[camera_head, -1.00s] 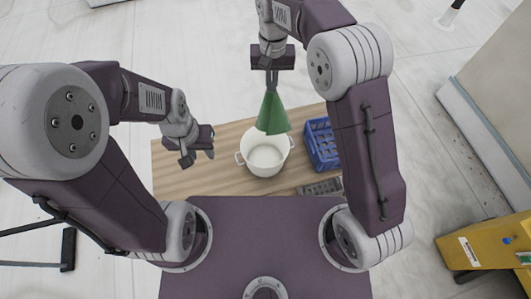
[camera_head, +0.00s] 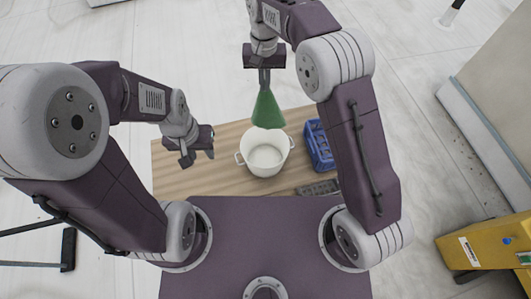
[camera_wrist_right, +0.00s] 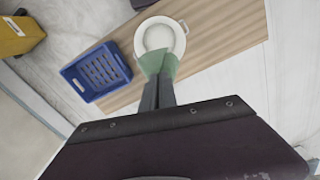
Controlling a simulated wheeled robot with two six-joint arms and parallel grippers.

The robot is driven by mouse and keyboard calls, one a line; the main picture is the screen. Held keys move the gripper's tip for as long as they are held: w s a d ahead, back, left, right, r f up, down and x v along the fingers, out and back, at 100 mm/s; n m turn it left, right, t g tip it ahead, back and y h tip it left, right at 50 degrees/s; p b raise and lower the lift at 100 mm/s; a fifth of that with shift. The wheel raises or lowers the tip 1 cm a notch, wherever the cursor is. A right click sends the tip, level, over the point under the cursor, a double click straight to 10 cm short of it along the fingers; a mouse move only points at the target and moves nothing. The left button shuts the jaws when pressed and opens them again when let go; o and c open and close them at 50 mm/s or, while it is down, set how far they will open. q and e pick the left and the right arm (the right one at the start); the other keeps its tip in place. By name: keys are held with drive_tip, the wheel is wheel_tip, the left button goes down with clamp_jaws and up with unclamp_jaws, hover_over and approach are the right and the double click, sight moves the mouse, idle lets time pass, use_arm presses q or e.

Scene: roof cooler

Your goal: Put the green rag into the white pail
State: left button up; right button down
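The green rag (camera_head: 267,109) hangs in a cone shape from my right gripper (camera_head: 264,86), which is shut on its top. The rag also shows in the right wrist view (camera_wrist_right: 158,63), at the tips of the gripper (camera_wrist_right: 158,92). The white pail (camera_head: 265,146) stands upright on the wooden table, and its inside looks empty. The rag hangs above the pail's far rim in the head view. In the right wrist view the pail (camera_wrist_right: 160,32) lies just beyond the rag. My left gripper (camera_head: 199,155) is open and empty, left of the pail.
A blue crate (camera_head: 319,146) stands right of the pail on the wooden table (camera_head: 185,179). A grey slotted object (camera_head: 318,188) lies near the table's front edge. The table's left part is clear. A yellow box (camera_head: 490,245) is at far right.

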drive_tip(key=shift+s, duration=0.1)
idle(0.3)
drive_tip(key=s+b, duration=0.1)
drive_tip(key=s+d+b, duration=0.1)
drive_tip(key=s+b, duration=0.2)
drive_tip(key=shift+s+d+b, duration=0.15)
drive_tip(key=shift+d+b, duration=0.15)
drive_tip(key=shift+d, duration=0.1)
idle(0.9)
wheel_tip(320, 180, down, 34)
drive_tip(key=b, duration=2.1)
drive_tip(key=shift+b, duration=0.3)
idle(1.8)
